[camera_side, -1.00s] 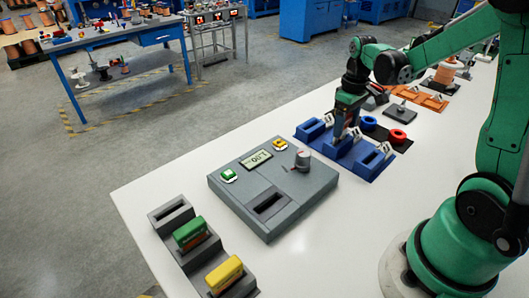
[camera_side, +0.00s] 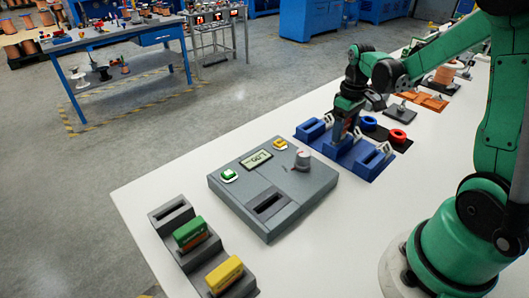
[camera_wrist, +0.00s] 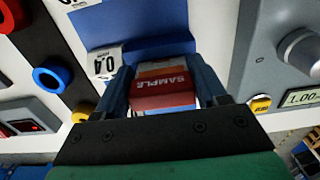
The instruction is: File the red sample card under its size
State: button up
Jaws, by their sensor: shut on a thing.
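The red sample card (camera_wrist: 163,92), marked "SAMPLE", is between my gripper's two fingers (camera_wrist: 162,98) in the wrist view. My gripper is shut on it. In the side view my gripper (camera_side: 340,137) is low at the middle of the blue filing rack (camera_side: 369,161), and the card is hidden there. The rack has several slots with white size labels; one label (camera_wrist: 107,64) beside the card reads 0.4 in the wrist view. Whether the card's lower edge is inside a slot I cannot tell.
A grey tester (camera_side: 270,190) with a display, buttons, a knob and an empty slot stands left of the rack. A grey holder (camera_side: 170,213) bears a green card (camera_side: 191,234) and a yellow card (camera_side: 224,275); its back slot is empty. Blue and red rings (camera_side: 397,136) lie behind the rack.

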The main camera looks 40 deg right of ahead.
jog(key=shift+f, duration=0.35)
jog(key=o, duration=1.4)
jog(key=shift+r, duration=4)
jog(key=shift+a, duration=0.1)
jog(key=a+t, duration=0.2)
jog(key=a, duration=0.3)
jog(key=s+a+r+t, duration=0.1)
jog(key=a+t, duration=0.1)
jog(key=a, duration=0.4)
jog(key=s+a+t, duration=0.1)
jog(key=a+t, duration=0.2)
jog(key=a, duration=0.2)
jog(key=shift+a+r, duration=0.15)
jog(key=shift+r, duration=0.15)
